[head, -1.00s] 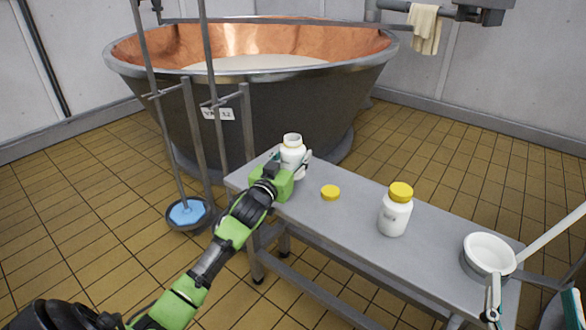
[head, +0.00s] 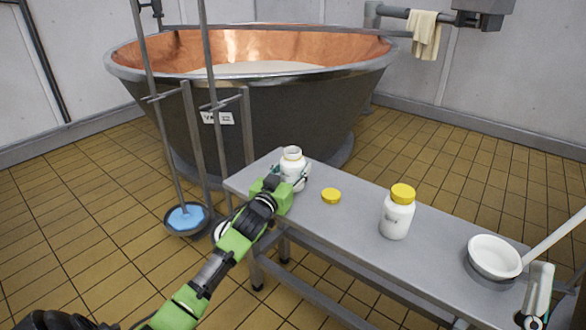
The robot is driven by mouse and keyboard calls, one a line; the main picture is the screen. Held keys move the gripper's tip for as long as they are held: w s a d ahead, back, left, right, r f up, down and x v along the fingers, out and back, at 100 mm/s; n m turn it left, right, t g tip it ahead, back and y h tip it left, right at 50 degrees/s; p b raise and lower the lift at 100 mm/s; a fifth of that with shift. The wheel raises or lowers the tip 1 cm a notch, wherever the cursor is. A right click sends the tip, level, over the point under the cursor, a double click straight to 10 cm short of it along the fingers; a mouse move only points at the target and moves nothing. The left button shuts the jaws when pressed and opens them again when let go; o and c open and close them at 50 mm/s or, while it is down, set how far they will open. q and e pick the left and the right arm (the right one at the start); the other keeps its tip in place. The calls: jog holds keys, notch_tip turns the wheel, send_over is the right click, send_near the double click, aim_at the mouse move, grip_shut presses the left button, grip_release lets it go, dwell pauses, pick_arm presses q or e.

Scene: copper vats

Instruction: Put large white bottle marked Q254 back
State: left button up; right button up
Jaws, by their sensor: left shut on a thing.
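My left gripper (head: 294,178) is shut on a white bottle (head: 291,160) with an open mouth and no cap. The bottle is upright at the far left end of the grey metal table (head: 345,232); I cannot tell if its base touches the top. A loose yellow cap (head: 331,196) lies on the table to its right. A second white bottle (head: 396,218) with a yellow cap stands upright further right. Its label is too small to read. My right gripper (head: 532,321) shows only in part at the bottom right, beside a pale grey piece; its jaws are unclear.
A white bowl-like scoop (head: 494,257) with a long white handle sits at the table's right end. A large copper-lined vat (head: 262,105) stands behind the table. Upright metal rods and a blue-bottomed dish (head: 187,218) are at the left. A cloth (head: 426,36) hangs at the back.

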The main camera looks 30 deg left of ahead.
aim_at(288, 174)
pick_arm(q)
jog(key=o, duration=1.4)
jog(key=shift+f, duration=0.1)
pick_arm(e)
jog(key=shift+s, duration=0.1)
